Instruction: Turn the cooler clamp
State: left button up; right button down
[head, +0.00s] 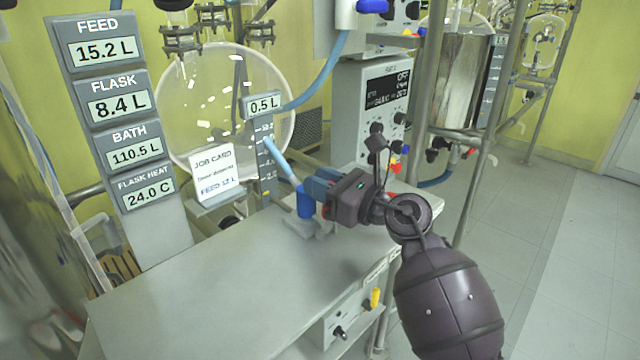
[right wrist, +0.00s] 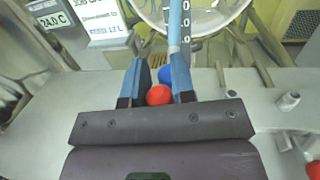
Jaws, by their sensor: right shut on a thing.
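A blue piece that I take for the cooler clamp (head: 305,206) stands on a small grey base on the bench, with a light-blue tube or rod rising from it to the upper left. In the right wrist view its blue part (right wrist: 165,75) and a red round knob (right wrist: 158,95) show between the fingers. My right gripper (head: 314,186) reaches in from the right, with its blue fingers shut at the clamp. The fingers partly hide the clamp, so the exact contact is hard to see. My left gripper is not in view.
The grey bench top (head: 230,290) is clear in front. Behind stand a round glass flask (head: 190,110), a job card (head: 212,172) and a level gauge marked 0.5 L (head: 263,106). A control box (head: 375,110) and metal posts stand behind the arm. A readout panel (head: 125,130) is at left.

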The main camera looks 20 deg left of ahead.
jog(key=shift+s+d+f+y+b, duration=0.15)
jog(key=shift+d+f+y+b, duration=0.4)
jog(key=shift+b, duration=0.15)
jog(key=shift+s+d+f+y+b, duration=0.1)
jog(key=shift+d+y+b, duration=0.2)
jog(key=shift+b, duration=0.25)
jog(key=shift+s+d+f+t+y+b, duration=0.1)
jog(key=shift+d+t+y+b, duration=0.1)
jog(key=shift+t+y+b, duration=0.25)
jog(key=shift+s+d+n+y+b, duration=0.25)
jog(key=shift+d+y+b, duration=0.3)
jog(key=shift+b, duration=0.6)
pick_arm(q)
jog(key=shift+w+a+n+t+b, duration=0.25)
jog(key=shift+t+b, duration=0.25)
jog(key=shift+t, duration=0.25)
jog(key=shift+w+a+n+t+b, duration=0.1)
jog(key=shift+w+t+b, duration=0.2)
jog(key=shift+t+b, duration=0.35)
pick_arm(e)
jog(key=shift+s+d+r+n+y, duration=0.15)
jog(key=shift+s+d+n+y, duration=0.1)
jog(key=shift+d+y, duration=0.3)
jog(key=shift+s+d+r+n+y, duration=0.2)
jog(key=shift+d+y, duration=0.1)
jog(key=shift+y, duration=0.4)
jog(key=c, duration=0.9)
grip_release()
jog(key=shift+c, duration=0.2)
